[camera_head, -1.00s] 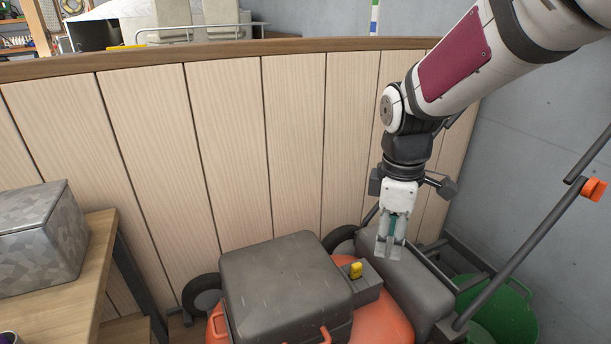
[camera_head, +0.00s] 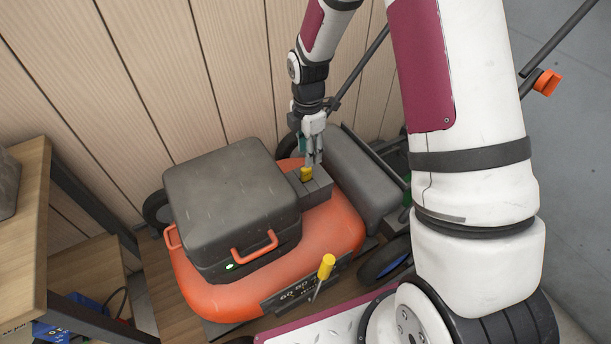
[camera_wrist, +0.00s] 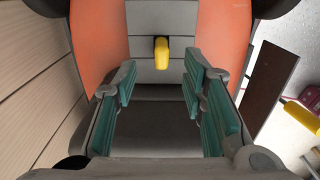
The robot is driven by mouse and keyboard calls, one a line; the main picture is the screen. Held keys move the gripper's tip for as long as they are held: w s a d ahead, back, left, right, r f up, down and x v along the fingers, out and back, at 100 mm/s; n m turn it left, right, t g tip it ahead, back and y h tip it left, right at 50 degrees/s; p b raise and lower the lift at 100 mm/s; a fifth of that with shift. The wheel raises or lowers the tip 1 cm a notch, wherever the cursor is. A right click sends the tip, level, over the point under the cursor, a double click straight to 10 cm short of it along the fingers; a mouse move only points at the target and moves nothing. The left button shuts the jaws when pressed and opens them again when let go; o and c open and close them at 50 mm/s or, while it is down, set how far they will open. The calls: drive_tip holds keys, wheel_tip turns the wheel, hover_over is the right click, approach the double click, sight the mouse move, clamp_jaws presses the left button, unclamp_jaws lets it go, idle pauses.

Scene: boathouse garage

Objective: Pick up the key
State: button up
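The key (camera_head: 306,174) shows as a small yellow grip on a grey block of the orange mower (camera_head: 325,222). In the wrist view the yellow key (camera_wrist: 161,52) stands out from the grey panel, between the lines of the two fingers and beyond their tips. My gripper (camera_head: 314,160) is just above and beside the key in the head view. In the wrist view my gripper (camera_wrist: 160,82) is open, with its green finger pads apart and nothing between them. I cannot tell whether a finger touches the key. Any part of the key inside the block is hidden.
A grey box-shaped cover (camera_head: 230,190) with orange handles is left of the key. A dark grey bin (camera_head: 352,178) is to the right. A yellow-handled tool (camera_head: 327,266) stands at the mower's front. A wooden bench (camera_head: 28,215) is at left, the plank wall behind.

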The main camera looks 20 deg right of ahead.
sight(306, 169)
wheel_tip(306, 169, down, 2)
drive_tip(key=shift+f, duration=0.2)
drive_tip(key=f, duration=0.5)
drive_tip(key=shift+s+a+b, duration=0.15)
drive_tip(key=shift+a+b, duration=0.1)
drive_tip(key=shift+b, duration=0.1)
clamp_jaws()
